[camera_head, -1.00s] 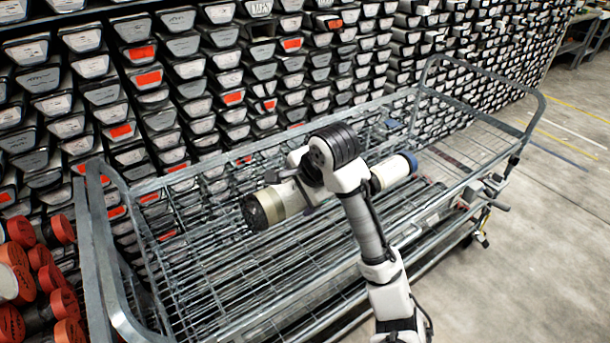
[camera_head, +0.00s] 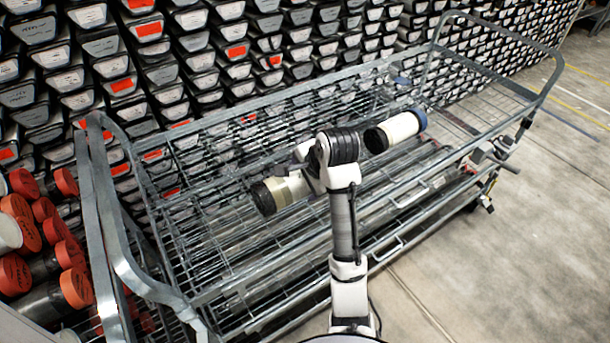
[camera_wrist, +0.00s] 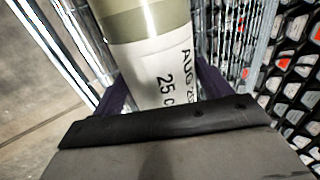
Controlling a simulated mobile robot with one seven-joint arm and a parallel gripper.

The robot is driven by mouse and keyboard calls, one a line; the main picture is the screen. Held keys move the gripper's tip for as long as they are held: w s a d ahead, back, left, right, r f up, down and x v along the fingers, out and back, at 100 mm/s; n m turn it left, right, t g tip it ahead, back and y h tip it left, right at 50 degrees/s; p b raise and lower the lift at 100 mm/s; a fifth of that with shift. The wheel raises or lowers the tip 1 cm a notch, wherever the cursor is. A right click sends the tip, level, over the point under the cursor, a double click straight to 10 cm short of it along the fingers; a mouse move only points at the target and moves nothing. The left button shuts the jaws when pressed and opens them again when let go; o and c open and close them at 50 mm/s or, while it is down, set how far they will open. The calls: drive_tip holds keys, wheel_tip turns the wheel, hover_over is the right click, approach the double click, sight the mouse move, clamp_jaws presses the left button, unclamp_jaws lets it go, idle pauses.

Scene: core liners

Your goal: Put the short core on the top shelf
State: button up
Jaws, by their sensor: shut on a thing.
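A beige-and-white core (camera_head: 280,192) with a dark end is held at my gripper in the head view, over the left half of the wire trolley's top shelf (camera_head: 225,240). My arm hides its right part. In the wrist view my gripper (camera_wrist: 163,88) is shut on this core (camera_wrist: 150,60), one dark finger on each side. Its white label with black writing faces the camera. I cannot tell whether the core touches the shelf. A second, white core (camera_head: 395,130) with a blue end and a dark end lies over the trolley to the right of my arm.
Stacked core trays (camera_head: 190,50) form a wall behind the trolley. Several tubes with orange caps (camera_head: 72,288) lie at the left. The trolley's grey side frame (camera_head: 125,250) rises at the left. The concrete floor (camera_head: 530,230) at the right is clear.

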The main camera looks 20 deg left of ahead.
drive_tip(key=shift+f+b, duration=0.8)
drive_tip(key=shift+f, duration=0.95)
drive_tip(key=shift+f, duration=0.1)
drive_tip(key=o, duration=2)
drive_tip(key=shift+f, duration=0.1)
drive_tip(key=shift+o, duration=0.2)
